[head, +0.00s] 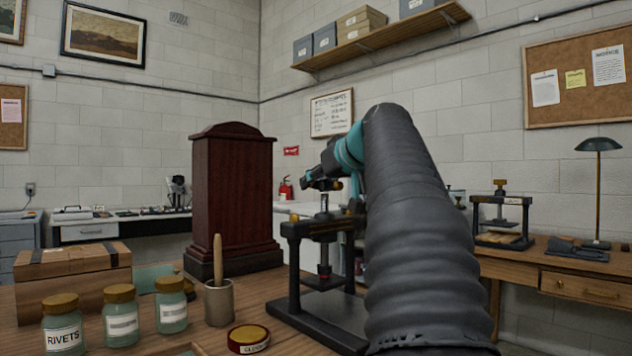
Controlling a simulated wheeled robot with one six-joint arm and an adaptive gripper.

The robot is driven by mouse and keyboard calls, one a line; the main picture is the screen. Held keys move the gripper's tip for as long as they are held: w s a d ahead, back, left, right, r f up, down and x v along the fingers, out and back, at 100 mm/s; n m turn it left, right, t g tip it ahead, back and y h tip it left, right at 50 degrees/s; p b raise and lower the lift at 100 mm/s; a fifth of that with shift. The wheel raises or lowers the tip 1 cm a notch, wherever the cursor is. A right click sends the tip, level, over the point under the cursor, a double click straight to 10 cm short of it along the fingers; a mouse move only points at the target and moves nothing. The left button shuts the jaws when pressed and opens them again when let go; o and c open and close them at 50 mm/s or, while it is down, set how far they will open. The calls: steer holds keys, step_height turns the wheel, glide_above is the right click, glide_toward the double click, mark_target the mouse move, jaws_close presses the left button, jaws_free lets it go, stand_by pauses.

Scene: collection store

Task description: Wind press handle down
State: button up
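A black screw press (292,262) stands on the near wooden table, just right of the tall dark red cabinet. Its upright screw (325,204) passes through the crossbeam, with a reddish collar and a plate below the beam. A gold-coloured knob (295,218) shows at the left of the beam. My gripper (312,180) is at the top of the screw, beside the handle area. My thick grey arm comes from the lower right and hides the press's right side. The handle is mostly hidden, and I cannot tell whether the fingers touch it or how far they are closed.
The cabinet (231,200) stands close left of the press. Jars (120,322), a cup (219,300) with a wooden tool, a round tin (249,338) and a wooden box (72,272) crowd the table's left. A second press (479,212) stands on the right bench.

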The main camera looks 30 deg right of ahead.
steer(key=shift+a, duration=0.1)
jaws_close()
steer(key=shift+m+h, duration=0.6)
steer(key=shift+h, duration=0.1)
